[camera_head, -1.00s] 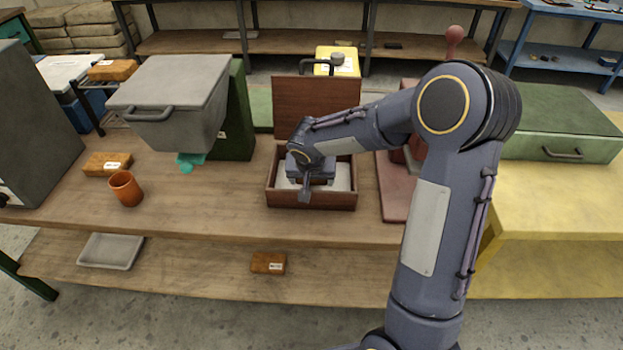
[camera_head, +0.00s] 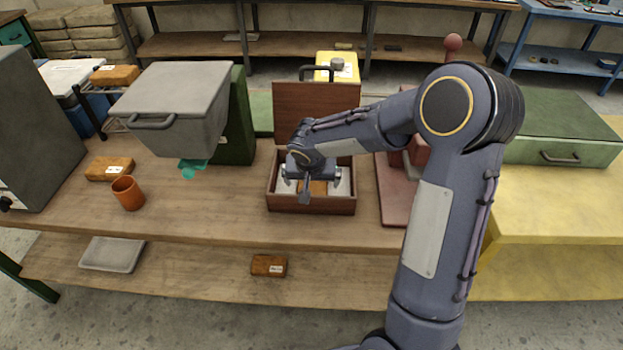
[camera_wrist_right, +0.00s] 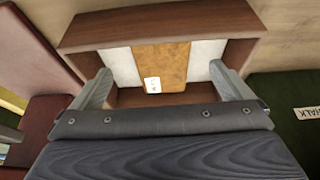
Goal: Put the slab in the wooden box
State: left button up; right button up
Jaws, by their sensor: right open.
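The wooden box (camera_head: 312,208) stands on the table with its lid (camera_head: 317,110) raised at the back. An orange-brown slab (camera_head: 318,187) with a white label lies inside it on the pale lining. The right wrist view also shows the slab (camera_wrist_right: 162,66) inside the box (camera_wrist_right: 160,27). My right gripper (camera_head: 312,182) is over the box with its jaws spread wide. In the right wrist view its fingers (camera_wrist_right: 160,72) stand on either side of the slab, apart from it. My left gripper is not in view.
Similar slabs lie on the table at left (camera_head: 109,168), on the lower shelf (camera_head: 268,265) and on the rack (camera_head: 114,75). An orange cup (camera_head: 128,194) stands left of the box, below a grey bin (camera_head: 175,105). The tabletop between cup and box is clear.

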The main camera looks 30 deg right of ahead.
jog(key=v, duration=1.1)
jog(key=s+a+n+t+y, duration=0.1)
jog(key=s+a+n+y, duration=0.1)
jog(key=s, duration=1)
jog(key=s+a+n+y, duration=0.2)
jog(key=s+a+y, duration=0.2)
jog(key=s, duration=0.7)
jog(key=shift+s+n+t, duration=0.4)
